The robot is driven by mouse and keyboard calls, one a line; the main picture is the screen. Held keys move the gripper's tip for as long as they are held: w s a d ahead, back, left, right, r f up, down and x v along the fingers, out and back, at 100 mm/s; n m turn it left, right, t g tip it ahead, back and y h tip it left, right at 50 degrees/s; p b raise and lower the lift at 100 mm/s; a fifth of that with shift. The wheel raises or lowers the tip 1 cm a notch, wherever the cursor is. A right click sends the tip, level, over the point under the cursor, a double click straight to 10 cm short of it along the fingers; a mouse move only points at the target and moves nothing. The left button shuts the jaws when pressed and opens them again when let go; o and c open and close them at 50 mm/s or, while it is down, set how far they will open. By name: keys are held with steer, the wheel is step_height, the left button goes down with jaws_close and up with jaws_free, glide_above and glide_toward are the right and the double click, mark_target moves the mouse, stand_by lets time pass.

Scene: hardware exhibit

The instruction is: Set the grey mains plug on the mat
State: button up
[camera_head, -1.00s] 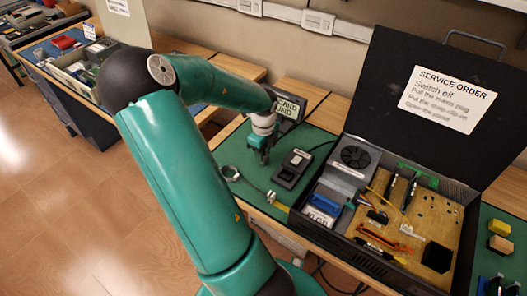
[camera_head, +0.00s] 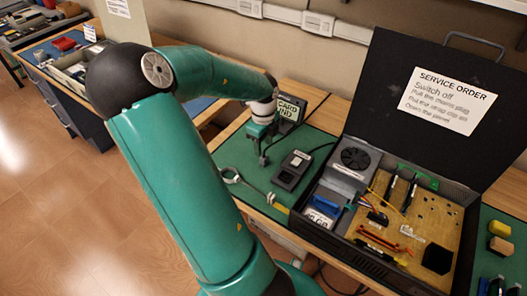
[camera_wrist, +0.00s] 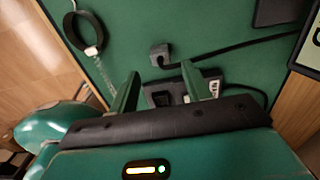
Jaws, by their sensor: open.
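The grey mains plug (camera_wrist: 159,53) lies on the green mat (camera_wrist: 215,25) in the wrist view, with a black cable running off to the right. My gripper (camera_wrist: 160,71) is open, and its two green fingers are apart with nothing between them. The plug shows just beyond the fingertips, apart from them. In the head view my gripper (camera_head: 262,157) hangs over the green mat (camera_head: 235,155), left of the black switch box (camera_head: 292,170).
The switch box also shows partly behind my fingers in the wrist view (camera_wrist: 163,92). A looped strap (camera_head: 232,176) lies at the mat's front edge. An open black case (camera_head: 455,215) with its lid up stands to the right. A small sign (camera_head: 290,110) stands behind my gripper.

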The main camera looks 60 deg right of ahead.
mark_target(263, 157)
step_height(263, 157, up, 7)
stand_by(0.3)
steer(key=w+a+r+n+t+y, duration=0.1)
steer(key=w+a+r+n, duration=0.1)
steer(key=w+a+n, duration=0.35)
steer(key=w+a+r+n+t+y, duration=0.1)
steer(key=w+a+r+n, duration=0.15)
steer(key=a+n, duration=0.6)
steer(key=w+a+r+n+t, duration=0.1)
steer(key=w+a+n, duration=0.35)
steer(key=a, duration=0.55)
steer(key=s+a+r+n+t+h, duration=0.1)
steer(key=a+r+n, duration=0.3)
steer(key=a+n, duration=0.5)
steer(key=s+a+r+n+t+h, duration=0.1)
steer(key=s+a+r+n, duration=0.3)
steer(key=a+n, duration=0.5)
steer(key=shift+a+n+t, duration=0.3)
steer(key=shift+n, duration=0.35)
